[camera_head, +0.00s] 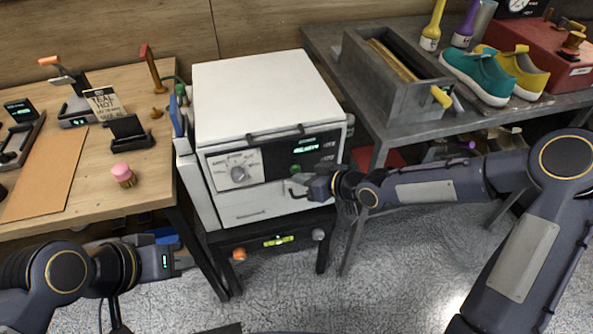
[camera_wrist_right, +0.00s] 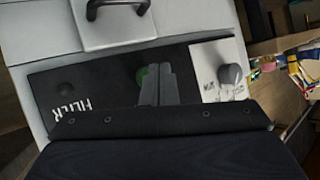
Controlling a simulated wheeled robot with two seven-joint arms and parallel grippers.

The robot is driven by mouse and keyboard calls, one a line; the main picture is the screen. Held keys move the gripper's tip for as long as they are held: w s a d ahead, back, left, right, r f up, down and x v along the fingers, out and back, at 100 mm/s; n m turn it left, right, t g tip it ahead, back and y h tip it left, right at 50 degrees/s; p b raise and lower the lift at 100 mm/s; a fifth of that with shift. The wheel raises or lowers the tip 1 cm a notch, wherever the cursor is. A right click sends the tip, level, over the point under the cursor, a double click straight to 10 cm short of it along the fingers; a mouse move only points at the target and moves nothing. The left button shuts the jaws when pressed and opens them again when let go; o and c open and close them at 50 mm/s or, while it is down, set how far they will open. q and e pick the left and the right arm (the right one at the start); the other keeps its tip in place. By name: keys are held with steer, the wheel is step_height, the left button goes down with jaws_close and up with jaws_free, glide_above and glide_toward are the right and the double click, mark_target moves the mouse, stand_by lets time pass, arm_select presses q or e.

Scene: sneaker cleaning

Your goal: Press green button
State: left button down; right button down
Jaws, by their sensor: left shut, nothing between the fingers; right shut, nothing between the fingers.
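The white boxy machine (camera_head: 262,95) stands on a dark stand, with a control panel on its front. The green button (camera_head: 295,168) is on the dark part of the panel, right of the dial (camera_head: 238,174). In the right wrist view the green button (camera_wrist_right: 141,76) is partly hidden by my fingers. My right gripper (camera_head: 292,190) is shut and empty, its tips just below the button in the head view; in the wrist view the gripper (camera_wrist_right: 160,72) overlaps its edge. I cannot tell whether they touch. My left gripper (camera_head: 180,262) is shut and empty, low at the left.
A wooden table (camera_head: 150,85) with small tools and a pink-topped item (camera_head: 122,174) is at the left. A grey bench (camera_head: 345,70) with teal and yellow sneakers (camera_head: 478,75) is at the right. A drawer handle (camera_head: 245,215) sits below the panel.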

steer(key=shift+w+a, duration=0.15)
steer(key=shift+w, duration=0.3)
stand_by(0.6)
stand_by(0.4)
steer(key=shift+s+d, duration=0.3)
steer(key=shift+s, duration=0.6)
steer(key=shift+s, duration=0.1)
steer(key=s, duration=0.1)
steer(key=s+d+b, duration=0.1)
steer(key=s, duration=0.2)
steer(key=shift+s+d, duration=0.25)
stand_by(0.4)
